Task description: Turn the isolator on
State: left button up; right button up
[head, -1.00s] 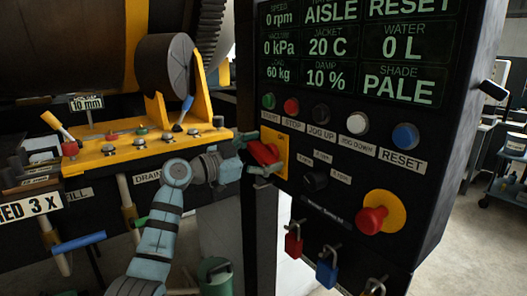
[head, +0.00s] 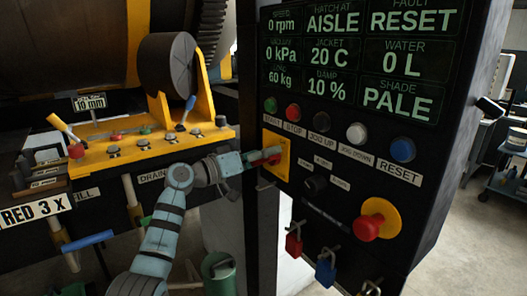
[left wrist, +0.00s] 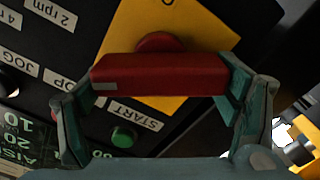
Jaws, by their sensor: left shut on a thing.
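The isolator is a red bar handle (head: 268,156) on a yellow plate (head: 277,147) at the left side of the black control panel. My left gripper (head: 258,160) is at the plate and mostly covers the handle in the head view. In the left wrist view the red handle (left wrist: 158,75) lies across between the two fingers (left wrist: 158,98), one at each end, and the gripper is shut on it. The yellow plate (left wrist: 195,30) shows behind it. My right gripper is in neither view.
A green START button (head: 270,104) and red STOP button (head: 293,112) sit just above the plate. A red emergency knob on a yellow disc (head: 385,212) is lower right. Padlocks (head: 294,244) hang below. A yellow valve rail (head: 140,150) runs to the left.

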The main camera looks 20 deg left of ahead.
pick_arm(q)
jog(key=shift+f+n+p, duration=0.2)
jog(key=shift+n+p, duration=0.25)
jog(key=shift+n, duration=0.75)
jog(key=o, duration=1.1)
jog(key=shift+a, duration=0.1)
jog(key=v, duration=1.2)
